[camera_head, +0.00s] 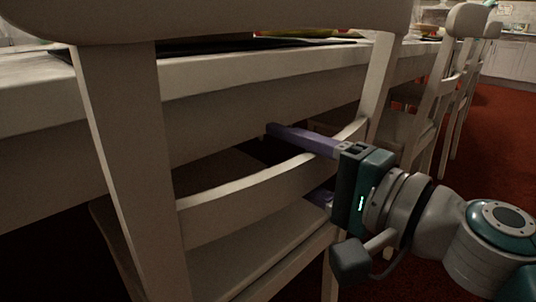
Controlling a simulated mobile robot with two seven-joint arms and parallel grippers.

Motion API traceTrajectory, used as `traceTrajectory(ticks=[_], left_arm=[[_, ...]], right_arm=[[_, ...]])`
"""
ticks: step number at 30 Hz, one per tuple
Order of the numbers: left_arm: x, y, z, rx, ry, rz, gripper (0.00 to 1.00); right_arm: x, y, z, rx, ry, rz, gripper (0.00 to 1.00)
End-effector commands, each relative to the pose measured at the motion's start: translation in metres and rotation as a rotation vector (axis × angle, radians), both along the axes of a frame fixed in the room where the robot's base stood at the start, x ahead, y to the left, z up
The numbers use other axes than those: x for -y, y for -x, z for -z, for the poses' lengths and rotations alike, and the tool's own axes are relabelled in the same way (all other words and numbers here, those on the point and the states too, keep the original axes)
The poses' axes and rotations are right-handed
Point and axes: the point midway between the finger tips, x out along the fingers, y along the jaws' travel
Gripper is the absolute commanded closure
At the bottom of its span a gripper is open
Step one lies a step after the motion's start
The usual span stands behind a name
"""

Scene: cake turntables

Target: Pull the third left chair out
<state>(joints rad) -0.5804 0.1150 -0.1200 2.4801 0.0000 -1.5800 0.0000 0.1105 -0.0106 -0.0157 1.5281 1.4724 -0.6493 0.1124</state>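A pale wooden chair (121,151) fills the near view, its back toward me and its seat (235,258) reaching under the table edge. My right gripper (293,168) comes in from the right at the chair's back. Its fingers are spread wide: one purple finger passes above the lower cross slat (245,196), the other shows below it, so the slat lies between them. Whether either finger touches the slat is not clear. The lower finger is mostly hidden by the slat. My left gripper is not in view.
The long table (212,76) runs across behind the chair, with dishes on top. More pale chairs (440,92) stand along it to the right. Red floor (497,135) is open at the right. White cabinets (511,58) stand far back.

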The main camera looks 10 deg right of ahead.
Motion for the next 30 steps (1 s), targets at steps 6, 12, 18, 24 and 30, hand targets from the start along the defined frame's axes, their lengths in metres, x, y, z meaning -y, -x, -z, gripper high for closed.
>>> traceTrajectory(ticks=[6, 12, 18, 24, 30], left_arm=[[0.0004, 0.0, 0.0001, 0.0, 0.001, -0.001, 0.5], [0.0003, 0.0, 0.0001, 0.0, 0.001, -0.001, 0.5], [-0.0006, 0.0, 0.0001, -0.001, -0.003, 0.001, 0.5], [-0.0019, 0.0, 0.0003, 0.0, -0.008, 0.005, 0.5], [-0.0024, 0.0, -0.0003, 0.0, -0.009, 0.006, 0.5]], right_arm=[[0.0003, 0.0002, 0.0001, 0.0, 0.0, 0.0, 0.67], [0.0003, 0.0002, 0.0001, 0.0, 0.0, 0.0, 0.89], [0.0003, 0.0002, 0.0001, 0.0, 0.0, 0.0, 1.0], [0.0003, 0.0002, 0.0, 0.0, 0.0, 0.0, 1.0], [0.0002, 0.0001, -0.0005, 0.0, 0.0, 0.0, 1.0]])
